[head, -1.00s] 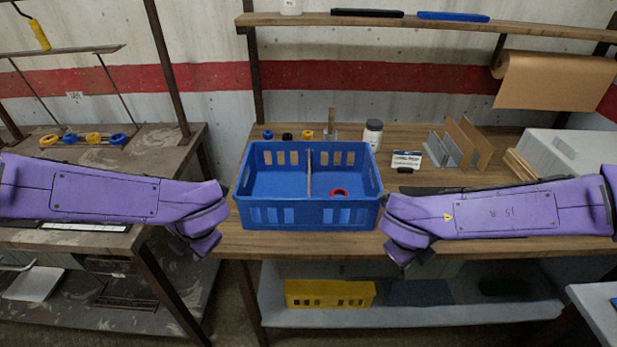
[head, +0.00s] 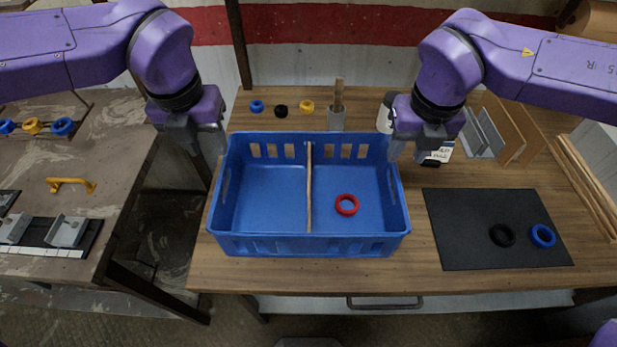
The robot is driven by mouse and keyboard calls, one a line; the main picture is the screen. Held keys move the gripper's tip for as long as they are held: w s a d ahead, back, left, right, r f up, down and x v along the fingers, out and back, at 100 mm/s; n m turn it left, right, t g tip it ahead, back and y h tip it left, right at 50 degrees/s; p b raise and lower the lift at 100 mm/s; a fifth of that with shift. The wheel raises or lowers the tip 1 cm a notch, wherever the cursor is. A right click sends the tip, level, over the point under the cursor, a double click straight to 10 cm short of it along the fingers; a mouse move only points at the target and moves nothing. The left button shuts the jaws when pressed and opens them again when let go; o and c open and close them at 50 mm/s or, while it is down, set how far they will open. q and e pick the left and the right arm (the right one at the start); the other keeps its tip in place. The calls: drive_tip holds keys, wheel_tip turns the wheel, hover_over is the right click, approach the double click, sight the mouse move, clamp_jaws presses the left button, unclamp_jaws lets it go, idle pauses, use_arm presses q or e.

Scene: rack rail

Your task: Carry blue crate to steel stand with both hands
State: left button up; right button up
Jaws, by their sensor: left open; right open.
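The blue crate (head: 325,245) sits on the wooden bench top near its front edge. A thin wooden divider (head: 309,190) splits it, and a red ring (head: 347,205) lies in the right compartment. My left gripper (head: 212,165) is open, pointing down just off the crate's left end wall. My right gripper (head: 398,155) is open, pointing down by the crate's right end wall near the back corner. I cannot tell whether either gripper touches the crate. I cannot make out a steel stand with certainty in this view.
A black mat (head: 465,245) with a black ring (head: 502,235) and a blue ring (head: 542,236) lies right of the crate. Small rings and a grey holder (head: 337,118) stand behind it. A gap separates this bench from the left table (head: 120,190).

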use_arm(q)
drive_tip(key=s, duration=0.2)
use_arm(e)
drive_tip(key=shift+s+r, duration=0.15)
drive_tip(key=shift+s, duration=0.45)
drive_tip(key=shift+s+r, duration=0.15)
drive_tip(key=shift+s, duration=0.4)
use_arm(q)
hover_over(220, 175)
drive_tip(key=f, duration=0.3)
drive_tip(key=shift+s+f, duration=0.3)
drive_tip(key=shift+s, duration=0.05)
use_arm(e)
drive_tip(key=f, duration=0.1)
drive_tip(key=w+f, duration=0.1)
drive_tip(key=f, duration=0.2)
drive_tip(key=shift+w+f, duration=0.1)
drive_tip(key=shift+w, duration=0.3)
use_arm(q)
wheel_tip(220, 175, down, 5)
drive_tip(key=shift+w+f, duration=0.15)
use_arm(e)
wheel_tip(220, 175, down, 5)
drive_tip(key=shift+w+f, duration=0.15)
use_arm(q)
drive_tip(key=shift+w+f, duration=0.3)
drive_tip(key=shift+f, duration=0.35)
use_arm(e)
drive_tip(key=shift+w+f, duration=0.3)
drive_tip(key=shift+f, duration=0.35)
